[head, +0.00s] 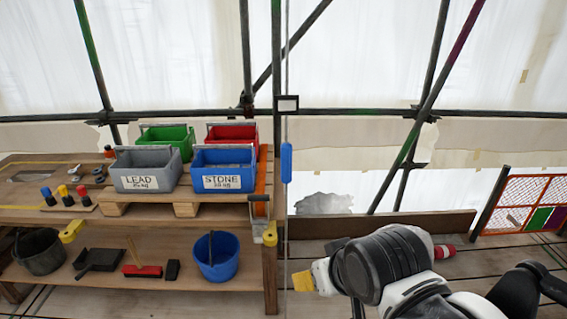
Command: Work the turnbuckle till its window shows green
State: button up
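A thin vertical line (285,55) runs down the middle of the head view. A blue, elongated body (286,163) sits on it, possibly the turnbuckle. Above it is a small dark-framed plate with a pale face (288,104), perhaps the window; I see no green on it. My gripper (304,281) is at the lower middle, pointing left, below the blue body and apart from it. A yellow part shows at its tip, close to the line. The fingers cannot be made out, so its opening is unclear.
A wooden bench (150,215) at left bears a pallet (183,208) with grey (147,170), blue (224,169), green (166,138) and red (231,132) crates. A blue bucket (216,258) stands on its lower shelf. Scaffold poles cross behind. An orange mesh panel (522,200) is at right.

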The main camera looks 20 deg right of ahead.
aim_at(286, 149)
jog(key=i+l+u, duration=0.1)
jog(key=l, duration=0.2)
jog(key=i+l+u, duration=0.15)
jog(key=l, duration=0.2)
jog(key=i+l+u, duration=0.1)
jog(key=l, duration=0.2)
jog(key=i+l+u, duration=0.1)
jog(key=l, duration=0.25)
jog(key=l+u, duration=0.3)
jog(key=l, duration=0.95)
